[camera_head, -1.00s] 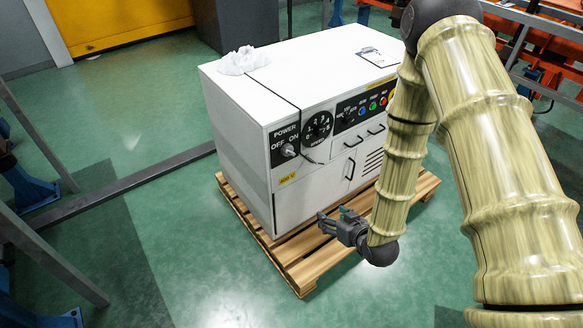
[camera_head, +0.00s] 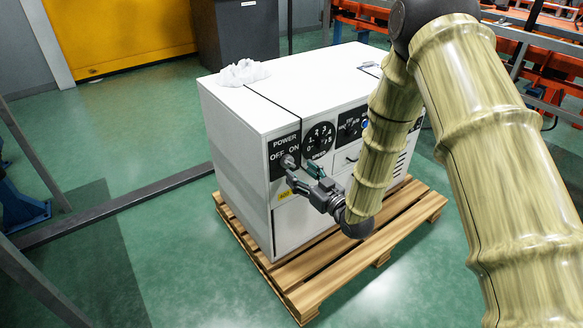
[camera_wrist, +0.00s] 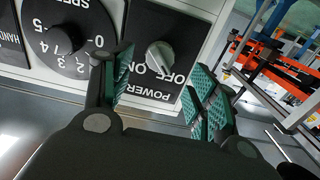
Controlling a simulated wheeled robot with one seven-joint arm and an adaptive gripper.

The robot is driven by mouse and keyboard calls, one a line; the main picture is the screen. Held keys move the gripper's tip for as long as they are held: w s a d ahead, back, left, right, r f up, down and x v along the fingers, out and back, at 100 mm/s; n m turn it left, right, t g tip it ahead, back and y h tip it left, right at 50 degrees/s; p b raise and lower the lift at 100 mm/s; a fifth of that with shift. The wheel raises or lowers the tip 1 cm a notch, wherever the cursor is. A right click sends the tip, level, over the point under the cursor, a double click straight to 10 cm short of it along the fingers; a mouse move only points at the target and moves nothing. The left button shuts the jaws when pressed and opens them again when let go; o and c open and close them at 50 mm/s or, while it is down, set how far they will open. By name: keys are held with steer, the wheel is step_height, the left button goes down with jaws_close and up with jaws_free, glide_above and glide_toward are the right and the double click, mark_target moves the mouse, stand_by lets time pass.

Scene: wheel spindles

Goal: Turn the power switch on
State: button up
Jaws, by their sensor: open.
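The power switch (camera_head: 288,161) is a grey rotary knob on a black plate marked POWER, OFF and ON, on the front of a white cabinet (camera_head: 240,150). My gripper (camera_head: 303,174) is just in front of and slightly below right of the knob. In the wrist view my gripper (camera_wrist: 160,90) is open, with green pads on either side of the knob and nothing between them.
A speed dial (camera_head: 319,138) sits right of the switch; it is close to one finger in the wrist view (camera_wrist: 62,40). Crumpled white material (camera_head: 243,73) lies on the cabinet top. The cabinet stands on a wooden pallet (camera_head: 345,258). Green floor is clear in front.

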mark_target(292, 165)
steer(key=shift+x, duration=2.75)
steer(key=c, duration=1.1)
